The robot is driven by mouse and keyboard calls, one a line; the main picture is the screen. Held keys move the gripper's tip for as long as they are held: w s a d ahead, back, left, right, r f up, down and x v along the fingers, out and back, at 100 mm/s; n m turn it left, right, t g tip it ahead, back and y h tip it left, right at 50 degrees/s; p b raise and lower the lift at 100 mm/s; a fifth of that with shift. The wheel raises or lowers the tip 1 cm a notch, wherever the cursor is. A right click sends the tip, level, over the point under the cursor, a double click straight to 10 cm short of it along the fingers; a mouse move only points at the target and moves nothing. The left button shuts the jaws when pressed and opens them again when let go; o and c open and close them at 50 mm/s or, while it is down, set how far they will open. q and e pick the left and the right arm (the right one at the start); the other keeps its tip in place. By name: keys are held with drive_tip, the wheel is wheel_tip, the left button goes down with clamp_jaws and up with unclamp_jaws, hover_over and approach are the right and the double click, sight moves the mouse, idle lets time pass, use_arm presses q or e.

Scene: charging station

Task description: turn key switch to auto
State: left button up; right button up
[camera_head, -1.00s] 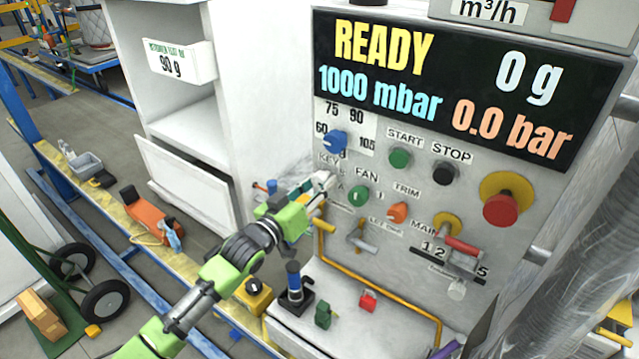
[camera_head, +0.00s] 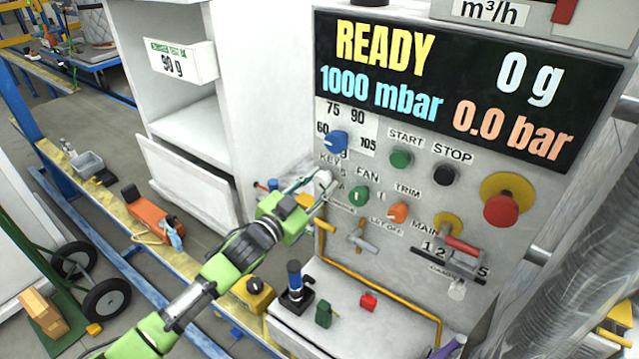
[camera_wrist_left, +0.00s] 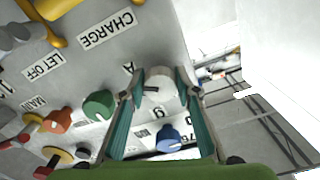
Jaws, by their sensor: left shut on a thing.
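The key switch is a small pale round knob on the grey control panel, below the partly hidden KEY label (camera_head: 329,159). In the left wrist view the knob (camera_wrist_left: 160,86) sits between my two green-lined fingertips, with a dark mark on its face. My left gripper (camera_head: 323,184) reaches it from the left and is shut on it. A letter A shows beside the switch in the wrist view; the other position letters are mostly hidden by the fingers. The exact angle of the key is hard to tell. My right gripper is not in view.
The blue selector knob (camera_head: 334,142) is just above the switch, and the green FAN knob (camera_head: 358,196) and orange TRIM knob (camera_head: 397,212) are to its right. A yellow pipe (camera_head: 375,283) runs below. A white cabinet (camera_head: 262,110) stands at the left.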

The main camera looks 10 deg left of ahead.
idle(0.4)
use_arm(q)
drive_tip(key=o, duration=1.1)
drive_tip(key=v, duration=1.2)
